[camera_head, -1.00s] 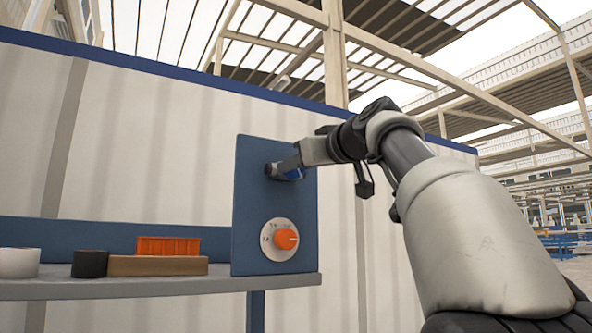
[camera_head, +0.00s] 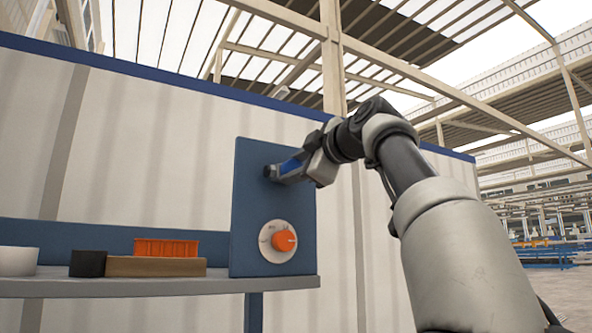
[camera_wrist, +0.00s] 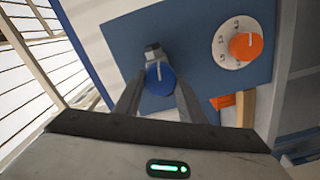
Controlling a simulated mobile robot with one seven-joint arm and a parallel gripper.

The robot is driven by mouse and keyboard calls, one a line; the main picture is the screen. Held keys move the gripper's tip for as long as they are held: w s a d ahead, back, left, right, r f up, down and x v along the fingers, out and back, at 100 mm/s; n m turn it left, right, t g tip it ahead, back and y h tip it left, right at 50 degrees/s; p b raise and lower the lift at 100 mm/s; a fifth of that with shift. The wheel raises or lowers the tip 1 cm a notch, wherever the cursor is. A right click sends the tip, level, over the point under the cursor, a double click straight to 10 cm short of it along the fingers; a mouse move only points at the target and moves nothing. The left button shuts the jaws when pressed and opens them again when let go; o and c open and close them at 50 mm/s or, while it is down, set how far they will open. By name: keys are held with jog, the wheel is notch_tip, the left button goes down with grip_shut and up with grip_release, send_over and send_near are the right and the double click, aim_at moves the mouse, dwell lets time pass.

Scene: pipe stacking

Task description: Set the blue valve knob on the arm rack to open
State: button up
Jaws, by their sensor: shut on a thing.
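The blue valve knob (camera_wrist: 159,79) sits on the upper part of a dark blue upright panel (camera_head: 250,215). In the wrist view it is round, with a pale line near its upper edge and a grey piece just above it. My gripper (camera_head: 277,172) reaches the panel from the right, and its fingers lie on both sides of the knob, shut on it. In the head view the fingers mostly hide the knob. I cannot read any open or shut mark for it.
An orange knob (camera_head: 284,241) on a white marked dial is lower on the same panel; it also shows in the wrist view (camera_wrist: 245,46).

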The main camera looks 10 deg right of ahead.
jog(key=shift+n, duration=1.1)
jog(key=o, duration=1)
jog(key=shift+o, duration=0.2)
jog(key=shift+s, duration=0.15)
jog(key=b+v, duration=0.5)
jog(key=v, duration=1.2)
jog(key=shift+b, duration=0.35)
